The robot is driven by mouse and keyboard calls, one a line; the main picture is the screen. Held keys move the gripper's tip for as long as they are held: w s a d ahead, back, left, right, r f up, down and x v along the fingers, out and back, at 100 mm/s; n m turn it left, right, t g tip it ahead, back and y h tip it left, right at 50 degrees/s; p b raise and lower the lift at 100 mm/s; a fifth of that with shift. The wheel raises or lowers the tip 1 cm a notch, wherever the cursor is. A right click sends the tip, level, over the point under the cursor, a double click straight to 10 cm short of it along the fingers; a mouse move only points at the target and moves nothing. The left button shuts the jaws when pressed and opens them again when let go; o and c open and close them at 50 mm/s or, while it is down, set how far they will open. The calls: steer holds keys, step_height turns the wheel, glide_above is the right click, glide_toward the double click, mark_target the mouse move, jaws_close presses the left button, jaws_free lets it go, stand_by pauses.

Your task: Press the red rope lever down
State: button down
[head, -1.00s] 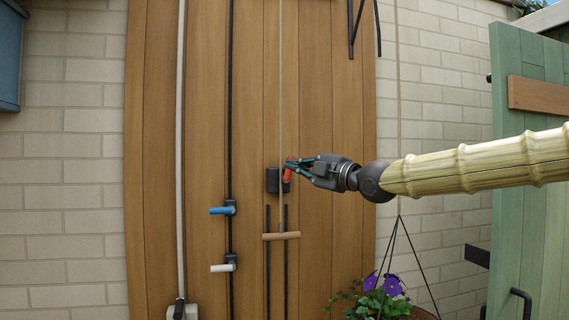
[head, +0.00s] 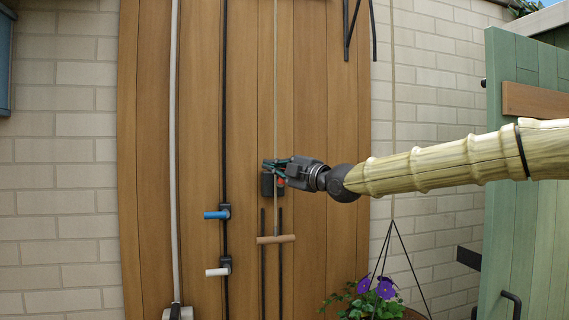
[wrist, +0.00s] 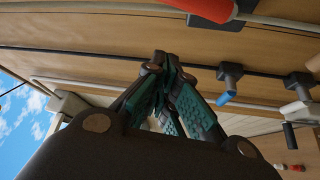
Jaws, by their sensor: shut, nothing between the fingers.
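The red rope lever (head: 281,184) sits at the black rope clutch box (head: 267,185) on the wooden panel in the head view. Only a small red part shows below my gripper (head: 266,165), which hides the rest, so I cannot tell the lever's tilt. In the wrist view the red lever (wrist: 190,8) lies along the top edge, apart from the fingers in the picture. My gripper (wrist: 164,68) is shut and empty, its tips in front of the panel just above the box. I cannot tell whether it touches the lever.
A thin rope (head: 277,100) runs down to a wooden crossbar handle (head: 276,239) below the box. A blue-handled valve (head: 217,214) and a white-handled valve (head: 218,270) sit on a black pipe to the left. A hanging flower basket (head: 376,300) is at lower right.

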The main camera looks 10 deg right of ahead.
steer(key=w+p, duration=0.1)
steer(key=w+d+p, duration=0.1)
steer(key=p, duration=0.1)
steer(key=w+p, duration=0.1)
steer(key=w, duration=0.1)
steer(key=shift+d+f, duration=0.3)
steer(key=shift+d, duration=0.1)
steer(key=shift+f, duration=0.15)
stand_by(0.4)
